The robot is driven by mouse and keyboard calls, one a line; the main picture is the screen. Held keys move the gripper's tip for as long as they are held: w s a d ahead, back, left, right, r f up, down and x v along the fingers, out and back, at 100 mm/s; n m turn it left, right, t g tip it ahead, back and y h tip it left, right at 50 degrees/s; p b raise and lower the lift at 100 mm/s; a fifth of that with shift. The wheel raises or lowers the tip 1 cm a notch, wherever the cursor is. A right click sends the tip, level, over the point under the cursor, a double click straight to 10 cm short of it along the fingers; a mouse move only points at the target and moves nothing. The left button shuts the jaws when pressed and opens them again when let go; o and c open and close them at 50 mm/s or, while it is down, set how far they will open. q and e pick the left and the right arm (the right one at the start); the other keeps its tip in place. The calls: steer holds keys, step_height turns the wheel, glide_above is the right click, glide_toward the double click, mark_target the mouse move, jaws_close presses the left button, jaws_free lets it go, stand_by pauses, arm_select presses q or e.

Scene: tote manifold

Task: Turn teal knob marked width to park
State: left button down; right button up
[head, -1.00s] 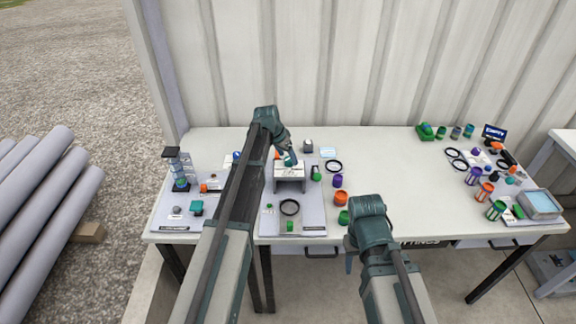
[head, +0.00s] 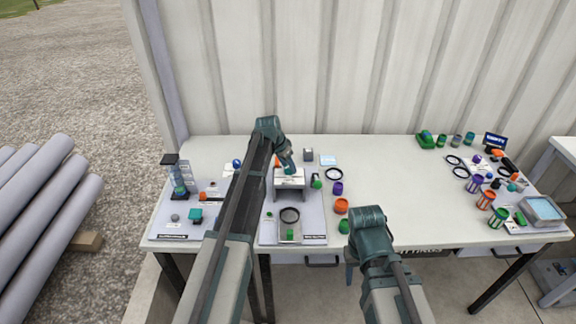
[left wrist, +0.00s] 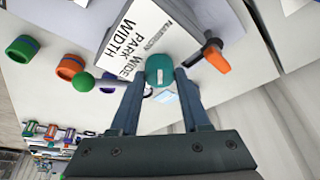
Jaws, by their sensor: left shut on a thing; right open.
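The teal knob (left wrist: 159,69) sits at the edge of a white box whose face reads WIDTH, PARK and WIDE, with a third word too blurred to read. A short pale mark shows on the knob. My left gripper (left wrist: 157,78) is shut on the knob, one finger on each side. In the head view, my left gripper (head: 291,168) is at the top of the white box (head: 289,182) and hides the knob. My right gripper (head: 349,268) is open and empty at the table's front edge, partly hidden by its own wrist.
An orange-handled part (left wrist: 216,56) and a green ball-ended lever (left wrist: 84,82) flank the knob. The table's middle right is clear.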

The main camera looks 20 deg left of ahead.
arm_select(q)
steer(key=n+y, duration=0.1)
steer(key=n, duration=0.1)
steer(key=n+y, duration=0.1)
steer(key=n, duration=0.2)
steer(key=shift+d+n+t, duration=0.2)
steer(key=shift+n+t, duration=0.1)
steer(key=shift+t, duration=0.1)
steer(key=shift+n+y, duration=0.9)
steer(key=shift+n, duration=1.2)
steer(key=shift+c, duration=1.9)
jaws_free()
